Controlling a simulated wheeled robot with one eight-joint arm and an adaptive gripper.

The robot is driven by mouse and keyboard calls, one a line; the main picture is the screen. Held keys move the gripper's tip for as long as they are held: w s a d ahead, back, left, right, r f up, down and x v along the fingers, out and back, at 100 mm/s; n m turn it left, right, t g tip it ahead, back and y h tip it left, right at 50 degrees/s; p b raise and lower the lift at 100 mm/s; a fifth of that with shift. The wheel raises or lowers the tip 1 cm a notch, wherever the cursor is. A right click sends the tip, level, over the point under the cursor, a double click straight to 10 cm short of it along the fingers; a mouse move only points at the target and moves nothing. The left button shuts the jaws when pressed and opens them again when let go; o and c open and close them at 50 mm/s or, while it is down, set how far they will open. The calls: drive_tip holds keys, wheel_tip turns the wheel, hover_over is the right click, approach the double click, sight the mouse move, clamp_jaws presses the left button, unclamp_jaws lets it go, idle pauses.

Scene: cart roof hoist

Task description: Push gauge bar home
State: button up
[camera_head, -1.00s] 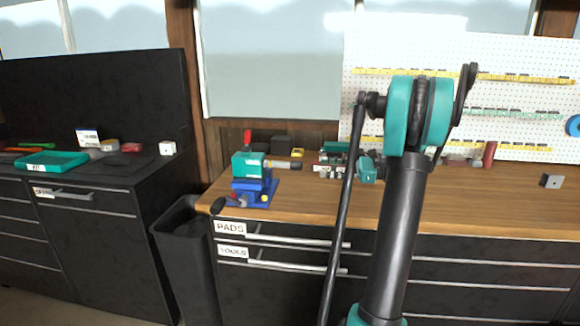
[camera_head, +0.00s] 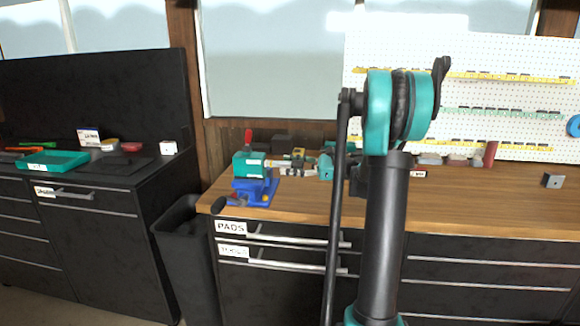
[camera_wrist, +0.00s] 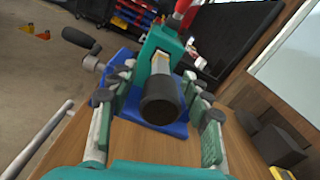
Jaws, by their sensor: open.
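The gauge bar (camera_wrist: 160,100) is a pale bar with a round black end, sticking out of a teal block (camera_wrist: 160,48). The block stands on a blue base (camera_wrist: 150,115) on the wooden bench. In the head view the teal block (camera_head: 248,165) is on the bench's left end, with a red handle on top. My gripper (camera_wrist: 163,82) is open, one finger on each side of the bar. I cannot tell whether the fingers touch it. In the head view my gripper (camera_head: 290,165) is just right of the block and hides most of the bar.
A black-knobbed crank (camera_wrist: 82,42) juts from the fixture's side. Dark blocks (camera_wrist: 270,145) and a yellow item (camera_wrist: 282,173) lie near the wall. A dark bin (camera_head: 185,235) stands left of the bench. The bench top (camera_head: 475,205) is largely clear to the right.

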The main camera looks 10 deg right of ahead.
sight(264, 164)
drive_tip(key=shift+c, duration=0.6)
clamp_jaws()
drive_tip(key=shift+a, duration=0.1)
drive_tip(key=x, duration=0.4)
drive_tip(key=shift+o, duration=0.6)
unclamp_jaws()
